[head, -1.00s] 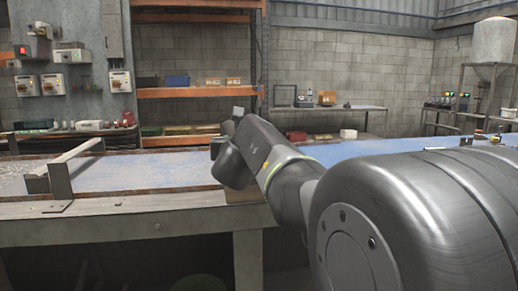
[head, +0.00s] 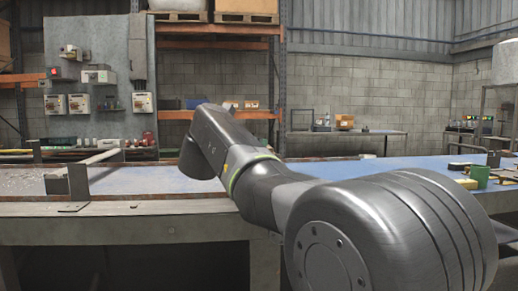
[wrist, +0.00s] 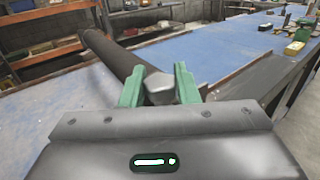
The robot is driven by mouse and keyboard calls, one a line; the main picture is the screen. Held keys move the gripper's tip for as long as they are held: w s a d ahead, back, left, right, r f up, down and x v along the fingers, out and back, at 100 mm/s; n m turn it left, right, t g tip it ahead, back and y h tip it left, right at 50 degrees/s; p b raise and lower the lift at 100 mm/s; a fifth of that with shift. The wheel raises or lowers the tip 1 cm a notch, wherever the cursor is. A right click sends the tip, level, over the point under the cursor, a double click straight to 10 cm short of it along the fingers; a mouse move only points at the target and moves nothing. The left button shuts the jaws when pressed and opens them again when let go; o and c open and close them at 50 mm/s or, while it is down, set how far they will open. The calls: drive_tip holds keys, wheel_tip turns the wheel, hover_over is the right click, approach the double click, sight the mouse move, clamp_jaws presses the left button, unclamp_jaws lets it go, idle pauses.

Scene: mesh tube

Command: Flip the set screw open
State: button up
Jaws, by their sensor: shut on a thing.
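My gripper (wrist: 159,78) shows in the wrist view with two green fingers on either side of a grey metal piece (wrist: 161,91), and it is shut on that piece. A long dark tube (wrist: 108,54) runs from behind the fingers toward the upper left, above the blue bench top (wrist: 210,43). I cannot tell whether the tube and the grey piece are joined, or which part is the set screw. In the head view my arm hides the gripper and what it holds.
The blue bench (head: 140,180) crosses the head view. A metal bracket with a bar (head: 77,181) stands on its left part. A green container (head: 479,176) and small items lie at its right end. Orange shelving (head: 220,30) stands behind. Much of the bench middle is clear.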

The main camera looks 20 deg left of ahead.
drive_tip(key=shift+m+h+p, duration=0.3)
drive_tip(key=shift+m+h, duration=0.6)
drive_tip(key=shift+h, duration=0.5)
drive_tip(key=shift+g+h, duration=0.3)
drive_tip(key=o, duration=1)
drive_tip(key=shift+c, duration=0.2)
drive_tip(key=p+v, duration=0.2)
drive_tip(key=v, duration=1.1)
drive_tip(key=shift+s, duration=0.35)
drive_tip(key=shift+w+a, duration=0.1)
